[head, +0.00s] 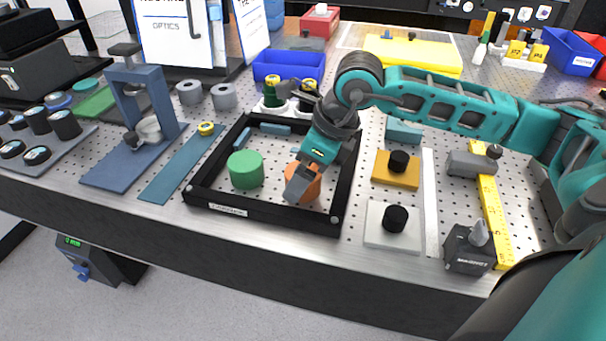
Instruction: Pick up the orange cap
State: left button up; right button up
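The orange cap (313,189) stands inside a black square frame (262,213) on the perforated metal bench, in the frame's right half. My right gripper (298,186) reaches in from the right and points down at the cap. Its grey fingers overlap the cap and hide much of it. Whether they are closed on it, or touch it, I cannot tell. My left gripper is not in view.
A green cylinder (246,169) stands left of the cap in the same frame. A blue stand (141,118) is further left. A yellow-orange block with a black knob (396,171), a white plate (379,228) and a dark device (468,252) stand to the right.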

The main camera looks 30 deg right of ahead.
jog(key=shift+x, duration=0.9)
jog(key=shift+c, duration=0.3)
jog(key=shift+r, duration=0.1)
jog(key=c, duration=1)
jog(key=shift+r, duration=0.1)
